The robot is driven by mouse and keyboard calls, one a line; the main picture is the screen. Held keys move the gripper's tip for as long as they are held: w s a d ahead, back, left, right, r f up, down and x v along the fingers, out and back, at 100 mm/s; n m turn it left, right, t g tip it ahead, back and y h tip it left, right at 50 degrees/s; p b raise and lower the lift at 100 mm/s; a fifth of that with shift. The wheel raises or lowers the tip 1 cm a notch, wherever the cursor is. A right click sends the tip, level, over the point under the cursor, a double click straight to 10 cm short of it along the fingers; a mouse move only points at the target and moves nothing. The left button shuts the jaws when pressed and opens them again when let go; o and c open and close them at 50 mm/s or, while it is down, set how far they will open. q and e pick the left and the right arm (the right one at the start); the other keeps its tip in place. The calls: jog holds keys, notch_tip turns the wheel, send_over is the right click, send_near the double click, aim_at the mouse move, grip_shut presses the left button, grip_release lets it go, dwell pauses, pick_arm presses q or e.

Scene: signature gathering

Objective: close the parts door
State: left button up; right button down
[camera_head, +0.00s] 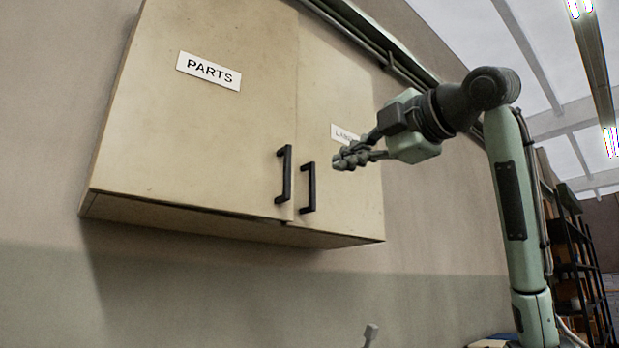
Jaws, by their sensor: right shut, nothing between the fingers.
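The parts door (205,120) is the left, beige door of a wall cabinet, with a white label reading PARTS (208,71). It looks shut, roughly flush with the door beside it. Its black handle (284,174) stands upright near its lower right edge. My right gripper (340,163) is shut and empty, in front of the right door and to the right of both handles. It seems apart from the doors, though the depth is hard to judge. My left gripper is not in view.
The right cabinet door (340,100) has its own black handle (308,188) and a label partly hidden by my right gripper. Pipes run along the wall above. A dark shelf with boxes (575,260) stands at far right. The wall below the cabinet is bare.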

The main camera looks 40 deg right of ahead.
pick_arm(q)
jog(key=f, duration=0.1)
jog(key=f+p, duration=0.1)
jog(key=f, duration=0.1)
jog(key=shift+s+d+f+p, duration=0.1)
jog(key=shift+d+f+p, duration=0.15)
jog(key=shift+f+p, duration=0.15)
pick_arm(e)
jog(key=w, duration=1.4)
jog(key=shift+d, duration=0.25)
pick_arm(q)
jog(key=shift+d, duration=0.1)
pick_arm(e)
jog(key=shift+w, duration=0.1)
